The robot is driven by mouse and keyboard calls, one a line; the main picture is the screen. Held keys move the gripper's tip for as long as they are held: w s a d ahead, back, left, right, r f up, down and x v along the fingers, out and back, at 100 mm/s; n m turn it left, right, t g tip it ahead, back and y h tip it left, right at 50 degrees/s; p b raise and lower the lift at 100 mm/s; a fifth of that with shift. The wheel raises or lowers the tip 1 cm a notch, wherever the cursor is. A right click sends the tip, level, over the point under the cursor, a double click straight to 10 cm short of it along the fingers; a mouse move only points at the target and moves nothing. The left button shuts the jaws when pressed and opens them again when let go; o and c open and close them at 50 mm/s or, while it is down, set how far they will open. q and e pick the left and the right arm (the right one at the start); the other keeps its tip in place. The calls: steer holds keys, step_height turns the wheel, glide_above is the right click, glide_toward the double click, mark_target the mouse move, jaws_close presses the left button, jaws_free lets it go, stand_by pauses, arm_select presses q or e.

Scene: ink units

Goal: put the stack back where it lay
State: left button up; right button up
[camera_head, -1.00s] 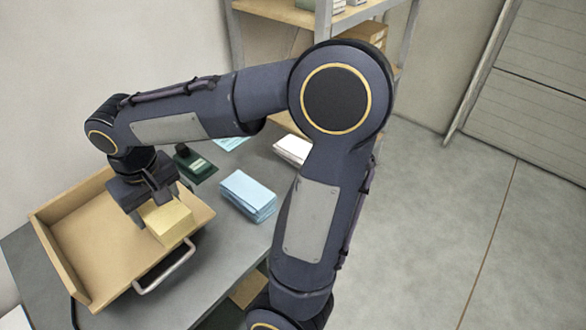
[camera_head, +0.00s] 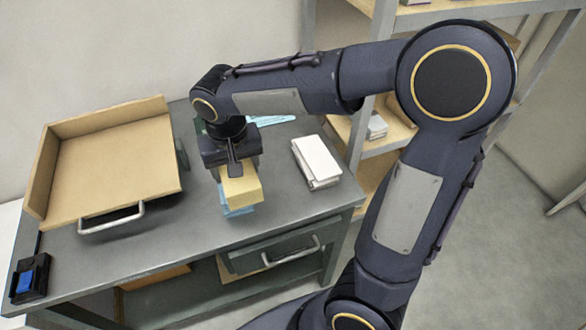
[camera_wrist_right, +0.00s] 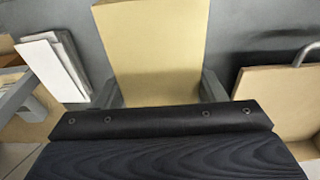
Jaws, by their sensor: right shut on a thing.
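My right gripper (camera_head: 238,170) is shut on a yellow stack (camera_head: 241,187), which is held out in front of it. In the right wrist view the yellow stack (camera_wrist_right: 160,45) sits between the two fingers. A light blue stack (camera_head: 238,211) is on the grey worktop (camera_head: 300,210), mostly hidden behind the yellow one. I cannot tell whether the two stacks touch. A white stack (camera_head: 316,162) lies to the right, and it also shows in the right wrist view (camera_wrist_right: 52,65). My left gripper is out of view.
A wooden tray (camera_head: 115,180) with a metal handle (camera_head: 110,217) stands at the left of the worktop. A black and blue device (camera_head: 30,278) sits at the front left corner. Shelves (camera_head: 375,135) stand behind at the right.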

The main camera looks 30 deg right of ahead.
steer(key=w+d+f, duration=0.3)
steer(key=d+f, duration=0.1)
steer(key=d, duration=0.4)
glide_above(276, 174)
steer(key=f, duration=0.3)
steer(key=f+p, duration=0.1)
steer(key=shift+s+a+f, duration=0.25)
steer(key=shift+a+f, duration=0.1)
steer(key=shift+w+d+f, duration=0.1)
steer(key=shift+d+f, duration=0.05)
steer(key=shift+f, duration=0.8)
steer(key=shift+d+f, duration=0.1)
steer(key=shift+f, duration=0.85)
steer(key=shift+f, duration=0.15)
steer(key=o, duration=1.4)
